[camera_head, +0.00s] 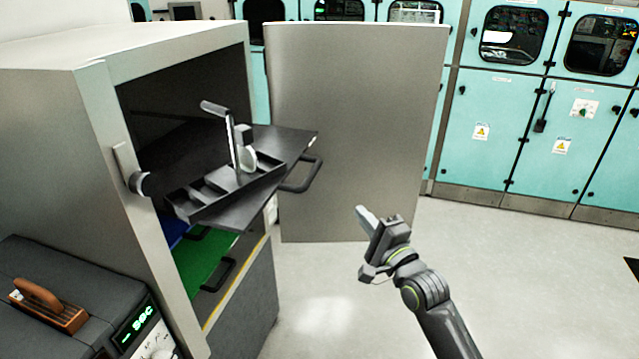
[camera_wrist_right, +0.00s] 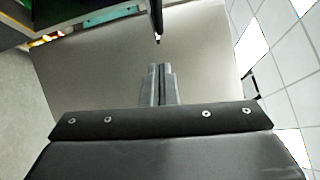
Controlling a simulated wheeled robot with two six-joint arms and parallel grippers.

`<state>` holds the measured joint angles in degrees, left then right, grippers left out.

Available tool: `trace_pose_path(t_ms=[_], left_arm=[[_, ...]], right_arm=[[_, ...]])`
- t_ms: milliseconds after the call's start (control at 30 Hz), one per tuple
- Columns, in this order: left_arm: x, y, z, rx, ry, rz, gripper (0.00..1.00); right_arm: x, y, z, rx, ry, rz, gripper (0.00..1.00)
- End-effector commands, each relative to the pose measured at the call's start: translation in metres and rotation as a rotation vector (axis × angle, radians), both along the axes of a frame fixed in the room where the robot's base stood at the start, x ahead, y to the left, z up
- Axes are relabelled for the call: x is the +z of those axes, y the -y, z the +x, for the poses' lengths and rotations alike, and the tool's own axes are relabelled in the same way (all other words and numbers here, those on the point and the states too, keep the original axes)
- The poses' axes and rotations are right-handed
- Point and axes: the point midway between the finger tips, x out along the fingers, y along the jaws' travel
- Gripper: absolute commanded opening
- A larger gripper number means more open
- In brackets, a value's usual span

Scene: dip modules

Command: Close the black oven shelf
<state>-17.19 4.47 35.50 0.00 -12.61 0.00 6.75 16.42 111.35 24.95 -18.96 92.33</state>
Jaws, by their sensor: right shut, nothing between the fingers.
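The black oven shelf (camera_head: 290,142) is slid partway out of the open grey oven (camera_head: 85,130). Its black handle (camera_head: 303,177) sticks out at the front right. A dark rack (camera_head: 222,197) with a silver-handled part (camera_head: 235,140) stands on the shelf. My right gripper (camera_head: 362,211) is shut and empty, to the right of and below the shelf handle, apart from it. In the right wrist view its fingertips (camera_wrist_right: 160,68) are together. A dark bar hangs above them there; I cannot tell surely what it is. My left gripper is not in view.
The open grey oven door (camera_head: 355,120) stands behind my right gripper. A green shelf (camera_head: 205,255) lies lower in the oven. A dark grey device with a green display (camera_head: 135,325) stands at the lower left. Teal cabinets (camera_head: 500,130) line the back; the floor at right is clear.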

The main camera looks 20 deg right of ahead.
Motion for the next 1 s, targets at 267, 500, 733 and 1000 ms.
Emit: trace_pose_path(t_ms=[267,500,733,1000], left_arm=[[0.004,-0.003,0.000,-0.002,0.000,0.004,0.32],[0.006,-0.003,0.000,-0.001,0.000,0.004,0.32],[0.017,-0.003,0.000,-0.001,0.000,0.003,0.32],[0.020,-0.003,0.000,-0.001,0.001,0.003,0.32]], right_arm=[[0.007,-0.008,0.043,0.000,0.000,0.001,0.00],[0.012,-0.016,0.085,-0.001,-0.001,0.000,0.00],[0.020,-0.038,0.108,-0.002,-0.002,0.000,0.00],[0.020,-0.050,0.116,-0.003,-0.003,-0.002,0.00]])
